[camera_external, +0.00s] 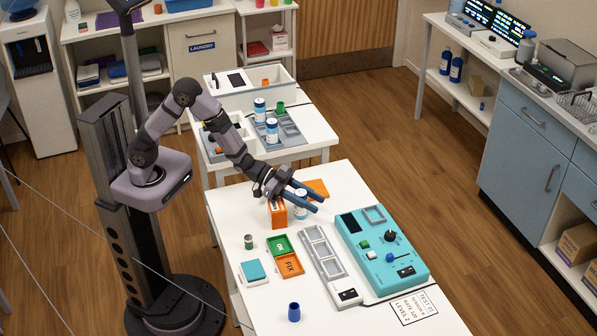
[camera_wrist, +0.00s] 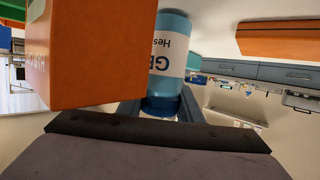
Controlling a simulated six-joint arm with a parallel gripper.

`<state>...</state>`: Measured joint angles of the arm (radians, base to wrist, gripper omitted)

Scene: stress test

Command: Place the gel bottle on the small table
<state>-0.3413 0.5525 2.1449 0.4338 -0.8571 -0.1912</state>
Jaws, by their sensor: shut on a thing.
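The gel bottle (camera_wrist: 170,58), blue and white with partly visible "GE" lettering, stands out in the wrist view. In the external view the bottle (camera_external: 300,207) is partly hidden by my blue fingers. My gripper (camera_external: 315,202) is shut on it, low over the near white table (camera_external: 232,212). I cannot tell whether the bottle touches the tabletop. A smaller white table (camera_external: 312,128) stands behind. It bears two similar blue-and-white bottles, the farther one (camera_external: 259,107) and the nearer one (camera_external: 272,131), by a grey divided tray (camera_external: 292,134).
An orange box (camera_external: 277,213) stands close left of the held bottle; the box (camera_wrist: 85,50) fills the wrist view's left. The near table also holds a teal panel (camera_external: 395,267), a grey divided rack (camera_external: 322,252), orange and green trays, and a blue cup (camera_external: 294,312).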

